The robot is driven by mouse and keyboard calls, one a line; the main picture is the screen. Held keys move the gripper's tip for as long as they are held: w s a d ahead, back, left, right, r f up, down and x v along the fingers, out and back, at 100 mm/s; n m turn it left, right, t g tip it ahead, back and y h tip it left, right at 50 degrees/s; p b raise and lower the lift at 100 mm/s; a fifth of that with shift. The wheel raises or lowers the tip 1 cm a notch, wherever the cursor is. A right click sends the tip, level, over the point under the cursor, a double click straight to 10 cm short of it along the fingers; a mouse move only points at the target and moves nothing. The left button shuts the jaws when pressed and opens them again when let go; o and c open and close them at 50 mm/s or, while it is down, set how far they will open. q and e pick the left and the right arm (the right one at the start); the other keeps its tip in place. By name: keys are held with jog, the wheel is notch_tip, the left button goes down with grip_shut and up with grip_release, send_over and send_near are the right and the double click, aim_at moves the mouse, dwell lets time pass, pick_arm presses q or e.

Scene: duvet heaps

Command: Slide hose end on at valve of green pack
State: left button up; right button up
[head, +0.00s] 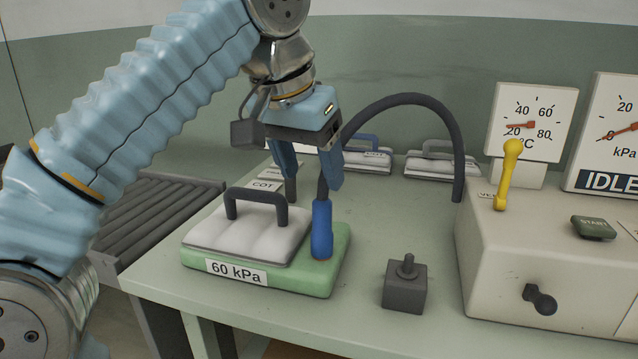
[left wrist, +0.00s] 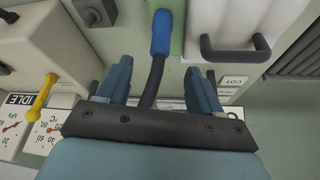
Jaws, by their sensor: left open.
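The green pack (head: 335,275), labelled 60 kPa, lies on the table with a puffy white bag with a dark handle on it. The blue hose end (head: 322,232) stands nearly upright at its right side, its lower end against the pack. The valve itself is hidden there, and I cannot tell how far the hose end is seated. My left gripper (head: 312,182) is open above the hose end. In the left wrist view the dark hose (left wrist: 150,85) passes between its spread fingers (left wrist: 160,70), apart from both, with the blue hose end (left wrist: 162,32) beyond. My right gripper is not in view.
The hose arches right to the beige machine (head: 545,285), which has a yellow lever (head: 507,172), gauges and an IDLE sign. A grey block with a peg (head: 405,285) stands on the table. White packs (head: 440,163) lie at the back; a roller conveyor (head: 160,210) is left.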

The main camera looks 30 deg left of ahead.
pick_arm(q)
jog(key=p+v, duration=0.1)
jog(key=v, duration=0.2)
jog(key=shift+s+r, duration=0.15)
jog(key=shift+r, duration=0.15)
dwell(0.3)
